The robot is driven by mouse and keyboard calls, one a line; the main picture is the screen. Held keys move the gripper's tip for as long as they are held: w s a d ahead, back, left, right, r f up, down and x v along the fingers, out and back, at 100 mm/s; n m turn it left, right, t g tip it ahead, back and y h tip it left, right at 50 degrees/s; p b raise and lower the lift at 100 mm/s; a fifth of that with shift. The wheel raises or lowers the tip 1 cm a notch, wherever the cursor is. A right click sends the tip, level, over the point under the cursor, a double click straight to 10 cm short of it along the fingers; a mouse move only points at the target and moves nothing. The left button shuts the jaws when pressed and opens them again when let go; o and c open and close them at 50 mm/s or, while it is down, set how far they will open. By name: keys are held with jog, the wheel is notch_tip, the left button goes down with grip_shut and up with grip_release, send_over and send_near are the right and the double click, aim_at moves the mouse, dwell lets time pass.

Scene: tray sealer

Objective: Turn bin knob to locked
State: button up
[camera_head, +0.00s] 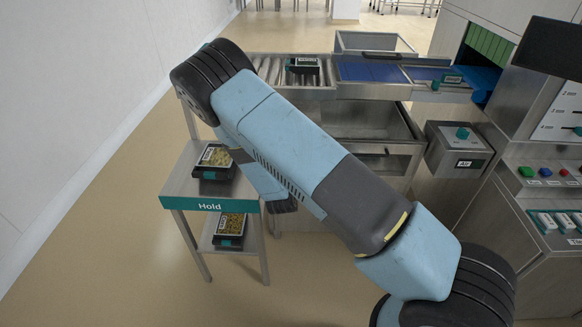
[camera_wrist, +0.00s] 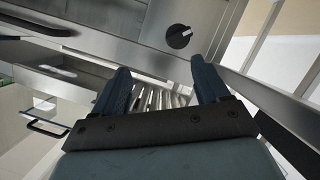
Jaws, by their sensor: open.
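A round black knob (camera_wrist: 179,36) with a white pointer mark sits on a bare metal panel (camera_wrist: 205,12) in the wrist view. Its mark points to the upper right. I read no label beside it. My gripper (camera_wrist: 162,76) is open and empty, its two dark fingers wide apart. The knob lies beyond the fingertips, nearer the right finger, and nothing touches it. In the head view my forearm covers the area in front of the machine, and this knob is not visible there.
A Hold stand (camera_head: 210,204) with black trays is at the left. A roller conveyor (camera_head: 270,70) runs behind my arm. An Air box with a teal knob (camera_head: 462,132) and a button panel (camera_head: 550,176) are at the right. A drawer handle (camera_wrist: 48,128) shows lower left in the wrist view.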

jog(key=s+a+f+n+t+y, duration=0.1)
jog(key=s+f+n+t+y, duration=0.1)
jog(key=s+f+n+t, duration=0.3)
jog(key=w+f+g, duration=0.1)
jog(key=w, duration=1.4)
jog(key=shift+d+m, duration=0.2)
jog(key=shift+m, duration=0.1)
jog(key=shift+c, duration=0.4)
jog(key=shift+s, duration=0.1)
grip_shut()
